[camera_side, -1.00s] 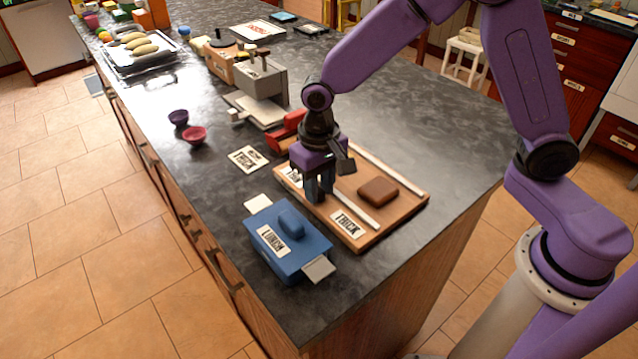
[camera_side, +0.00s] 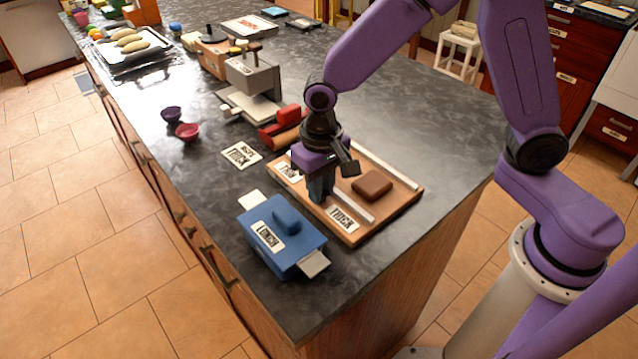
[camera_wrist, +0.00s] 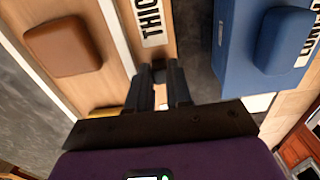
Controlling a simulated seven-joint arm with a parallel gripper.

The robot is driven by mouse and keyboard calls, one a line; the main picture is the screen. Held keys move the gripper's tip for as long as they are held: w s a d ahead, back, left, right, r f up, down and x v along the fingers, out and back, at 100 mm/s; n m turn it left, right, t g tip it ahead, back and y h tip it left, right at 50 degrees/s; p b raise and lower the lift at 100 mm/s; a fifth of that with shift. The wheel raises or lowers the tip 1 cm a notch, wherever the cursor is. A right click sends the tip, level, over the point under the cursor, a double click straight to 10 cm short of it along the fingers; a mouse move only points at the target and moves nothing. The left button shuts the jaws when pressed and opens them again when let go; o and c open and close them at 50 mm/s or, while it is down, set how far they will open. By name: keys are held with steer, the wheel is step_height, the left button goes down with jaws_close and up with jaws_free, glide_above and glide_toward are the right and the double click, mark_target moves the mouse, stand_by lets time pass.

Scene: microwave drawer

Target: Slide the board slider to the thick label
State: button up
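A wooden board (camera_side: 400,201) lies on the dark counter, with two pale rails and a brown block (camera_side: 371,184) between them. The "THICK" label (camera_side: 342,218) is at its near end and also shows in the wrist view (camera_wrist: 152,22). A second label (camera_side: 289,172) is at the far end, partly behind my gripper. My gripper (camera_side: 321,198) points down over the board's left strip, between the two labels. In the wrist view its fingers (camera_wrist: 160,75) are close together around a small dark knob (camera_wrist: 158,68), apparently the slider. The fingers hide most of it.
A loose label card (camera_side: 241,155), a red tool (camera_side: 286,118) and a grey press (camera_side: 252,78) lie farther back. Two small bowls (camera_side: 187,131) stand at the left.

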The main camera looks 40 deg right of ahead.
steer(key=shift+o, duration=0.5)
steer(key=shift+s, duration=0.2)
steer(key=shift+w, duration=0.1)
steer(key=shift+r, duration=0.25)
step_height(320, 180, up, 17)
steer(key=s+d+f+n, duration=0.4)
steer(key=s+d+n, duration=0.2)
steer(key=s, duration=0.4)
steer(key=s+d+f+n, duration=0.4)
steer(key=s+d+n, duration=0.2)
steer(key=s, duration=0.5)
steer(key=shift+s+d+f+n, duration=0.15)
steer(key=shift+d+f+n, duration=0.15)
steer(key=shift+d, duration=0.95)
